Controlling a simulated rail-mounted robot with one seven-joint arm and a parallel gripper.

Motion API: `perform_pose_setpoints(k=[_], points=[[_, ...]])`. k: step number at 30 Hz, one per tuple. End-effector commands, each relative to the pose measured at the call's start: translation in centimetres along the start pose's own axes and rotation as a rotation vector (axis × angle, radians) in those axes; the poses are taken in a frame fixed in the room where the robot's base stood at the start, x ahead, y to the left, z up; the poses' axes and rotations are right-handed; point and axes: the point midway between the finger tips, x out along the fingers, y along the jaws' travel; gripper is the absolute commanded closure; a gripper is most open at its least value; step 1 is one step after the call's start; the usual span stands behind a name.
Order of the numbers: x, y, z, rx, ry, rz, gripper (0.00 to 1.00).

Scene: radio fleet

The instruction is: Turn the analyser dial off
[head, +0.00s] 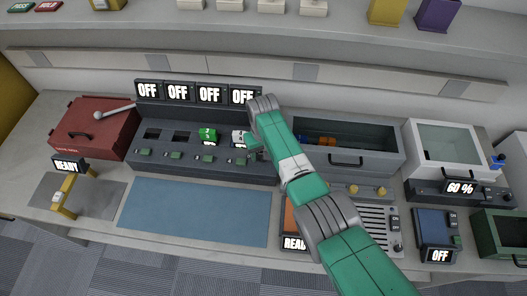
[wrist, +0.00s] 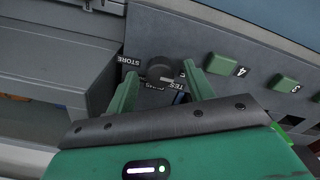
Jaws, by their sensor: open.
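A dark round dial (wrist: 160,70) sits on the grey panel in the wrist view. The labels around it read STORE on one side and what looks like TEST below, partly covered. A pale mark shows on its lower right edge. My gripper (wrist: 161,74) is open, with one green finger on each side of the dial. I cannot tell whether the fingers touch it. In the head view my arm hides the dial. That view shows a grey charging rack (head: 150,117) with several screens reading OFF.
Green buttons (wrist: 285,84) marked 3 and 4 are beside the dial. A green battery (head: 207,135) and a white one (head: 240,138) stand in the rack. A grey bin (head: 380,150) lies right of my arm. The blue mat (head: 190,210) is clear.

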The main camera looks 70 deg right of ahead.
Motion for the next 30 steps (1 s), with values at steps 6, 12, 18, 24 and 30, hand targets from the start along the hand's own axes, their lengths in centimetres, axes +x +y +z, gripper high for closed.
perform_pose_setpoints(k=[6, 12, 18, 24, 30], points=[[-4.3, 0.0, -0.1, 0.000, 0.004, -0.001, 0.48], [-7.2, 0.0, 0.0, 0.000, 0.002, 0.000, 0.48], [-7.7, 0.0, 0.0, 0.000, 0.000, 0.000, 0.48], [-7.7, 0.0, 0.0, 0.000, 0.000, 0.000, 0.48], [-7.7, 0.0, 0.0, 0.000, 0.001, 0.000, 0.48]])
